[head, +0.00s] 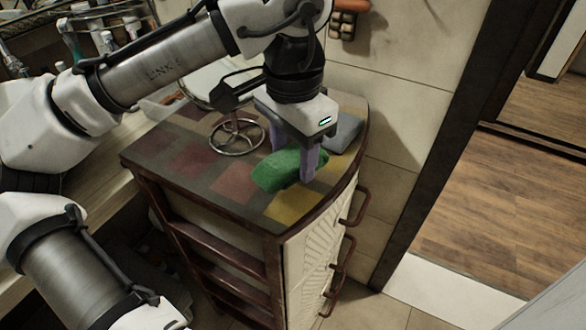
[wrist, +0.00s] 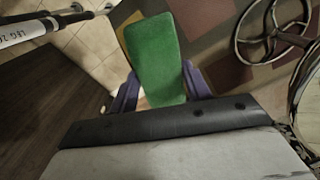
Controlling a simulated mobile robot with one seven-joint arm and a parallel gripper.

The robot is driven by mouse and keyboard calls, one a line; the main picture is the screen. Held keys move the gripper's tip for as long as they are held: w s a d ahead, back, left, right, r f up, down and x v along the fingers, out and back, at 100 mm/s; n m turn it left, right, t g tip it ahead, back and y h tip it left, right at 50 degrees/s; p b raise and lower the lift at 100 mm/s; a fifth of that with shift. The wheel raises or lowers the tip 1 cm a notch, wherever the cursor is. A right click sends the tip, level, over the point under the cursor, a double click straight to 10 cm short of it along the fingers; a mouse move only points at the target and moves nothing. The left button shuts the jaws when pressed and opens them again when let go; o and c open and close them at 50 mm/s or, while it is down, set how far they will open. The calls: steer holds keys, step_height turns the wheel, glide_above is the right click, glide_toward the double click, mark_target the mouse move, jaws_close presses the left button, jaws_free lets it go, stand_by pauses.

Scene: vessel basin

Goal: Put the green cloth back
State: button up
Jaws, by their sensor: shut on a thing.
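The green cloth (head: 277,171) is on or just above the patchwork top of a small cabinet, near its right front part. My gripper (head: 292,160) points down over the cabinet top, and its two purple fingers are shut on the cloth. In the wrist view the green cloth (wrist: 154,58) sticks out flat from between the fingers (wrist: 158,92). I cannot tell whether the cloth touches the cabinet top.
The cabinet top (head: 203,160) bears a round metal wheel-like stand (head: 237,136) left of the cloth and a grey folded item (head: 346,132) behind my gripper. The cabinet has handles (head: 357,205) on its right side. A tiled wall stands behind, with a doorway at right.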

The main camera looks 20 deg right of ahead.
mark_target(293, 172)
steer(key=shift+f, duration=1.9)
steer(key=shift+f, duration=0.1)
steer(key=o, duration=0.9)
step_height(293, 172, up, 12)
steer(key=shift+r, duration=0.1)
